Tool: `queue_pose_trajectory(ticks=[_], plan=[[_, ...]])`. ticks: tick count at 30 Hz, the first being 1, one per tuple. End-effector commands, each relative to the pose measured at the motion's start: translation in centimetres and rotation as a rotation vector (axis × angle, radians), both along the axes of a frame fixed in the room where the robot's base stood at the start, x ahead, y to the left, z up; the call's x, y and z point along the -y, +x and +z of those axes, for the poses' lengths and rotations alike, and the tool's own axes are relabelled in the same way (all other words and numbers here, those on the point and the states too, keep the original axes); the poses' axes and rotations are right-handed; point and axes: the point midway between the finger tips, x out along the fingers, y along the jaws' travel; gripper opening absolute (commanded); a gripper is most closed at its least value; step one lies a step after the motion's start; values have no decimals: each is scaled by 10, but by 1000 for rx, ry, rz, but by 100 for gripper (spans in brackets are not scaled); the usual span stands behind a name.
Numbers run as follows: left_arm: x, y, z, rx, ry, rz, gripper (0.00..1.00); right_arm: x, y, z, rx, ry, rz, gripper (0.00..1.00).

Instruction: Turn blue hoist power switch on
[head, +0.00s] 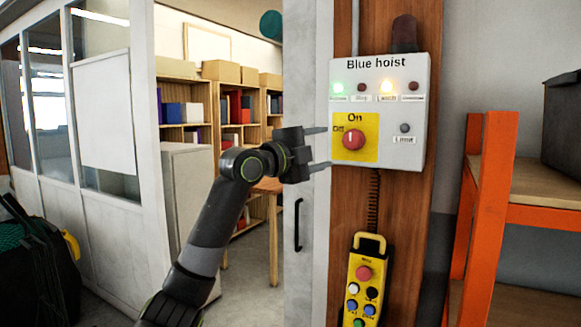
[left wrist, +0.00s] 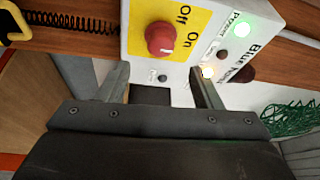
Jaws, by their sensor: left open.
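The blue hoist box (head: 412,130) is a pale panel marked "Blue hoist", mounted on a wooden post. Its power switch is a red round knob (head: 354,138) on a yellow plate (head: 370,154), with "On" above and "Off" at the left. A pale mark on the knob looks upright, towards "On". A green lamp (head: 338,88) and an amber lamp (head: 386,87) glow. My left gripper (head: 326,147) is open and empty at the box's left edge, apart from the knob. In the left wrist view the knob (left wrist: 160,38) is beyond the open fingers (left wrist: 158,80).
A yellow pendant control (head: 363,285) hangs below the box on a coiled cord (head: 373,200). An orange-framed shelf (head: 489,200) stands at the right. A glazed partition (head: 105,130) and a dark bag (head: 40,255) are at the left. Green netting (left wrist: 292,117) shows in the left wrist view.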

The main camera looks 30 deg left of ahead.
Motion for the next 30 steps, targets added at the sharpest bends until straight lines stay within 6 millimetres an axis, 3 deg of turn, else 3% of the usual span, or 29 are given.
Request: queue_pose_trajectory(ticks=[1, 6, 12, 30], plan=[[-7, -11, -6, 4, 4, 5, 59, 0, 0, -10, 0, 0, 0, 36], [-21, -43, -8, 3, 5, 5, 59, 0, 0, -22, 0, 0, 0, 36], [-31, -66, -9, 1, 3, 2, 59, 0, 0, -29, 0, 0, 0, 36], [-34, -74, -8, -1, 0, 0, 59, 0, 0, -31, 0, 0, 0, 36]])
